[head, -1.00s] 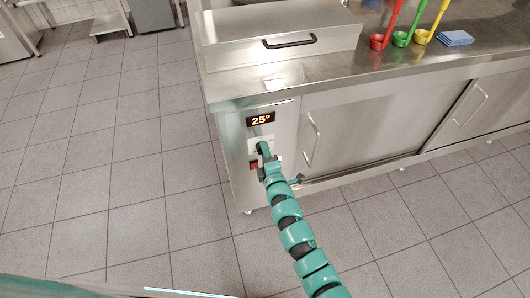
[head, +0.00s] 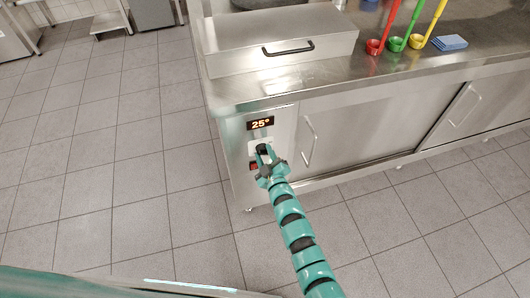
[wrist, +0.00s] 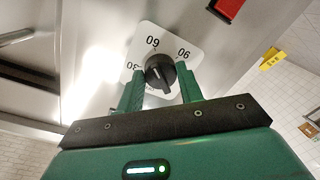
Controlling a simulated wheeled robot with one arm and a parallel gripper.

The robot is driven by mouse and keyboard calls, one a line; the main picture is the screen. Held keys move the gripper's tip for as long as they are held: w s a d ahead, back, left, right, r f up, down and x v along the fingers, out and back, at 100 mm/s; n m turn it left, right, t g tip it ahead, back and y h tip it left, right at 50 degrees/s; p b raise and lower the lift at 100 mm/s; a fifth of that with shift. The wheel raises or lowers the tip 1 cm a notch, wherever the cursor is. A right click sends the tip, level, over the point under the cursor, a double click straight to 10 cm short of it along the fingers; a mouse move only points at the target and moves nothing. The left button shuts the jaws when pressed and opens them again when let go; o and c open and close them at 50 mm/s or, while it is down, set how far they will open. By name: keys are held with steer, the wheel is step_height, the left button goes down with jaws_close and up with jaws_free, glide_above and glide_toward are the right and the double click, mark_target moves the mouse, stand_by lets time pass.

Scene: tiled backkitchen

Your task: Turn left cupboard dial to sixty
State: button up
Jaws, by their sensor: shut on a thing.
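The left cupboard dial (wrist: 158,74) is a black knob on a white plate with numbers, upside down in the wrist view; 60 is near the top, 90 to its right and 30 to its left. Its pointer setting is hard to read. My green gripper (wrist: 160,70) has a finger on each side of the knob and is shut on it. In the head view my gripper (head: 264,153) covers most of the dial. The display (head: 260,123) above it reads 25°.
A red switch (wrist: 228,9) sits beside the dial plate. The cupboard door handle (head: 309,141) is to the right. A steel box (head: 282,42) and red, green and yellow ladles (head: 397,43) stand on the counter.

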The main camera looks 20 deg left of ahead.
steer(key=shift+m+p, duration=0.4)
steer(key=shift+m, duration=0.5)
steer(key=o, duration=1)
steer(key=shift+s+f, duration=0.1)
steer(key=shift+b+v, duration=0.75)
steer(key=shift+v, duration=7.85)
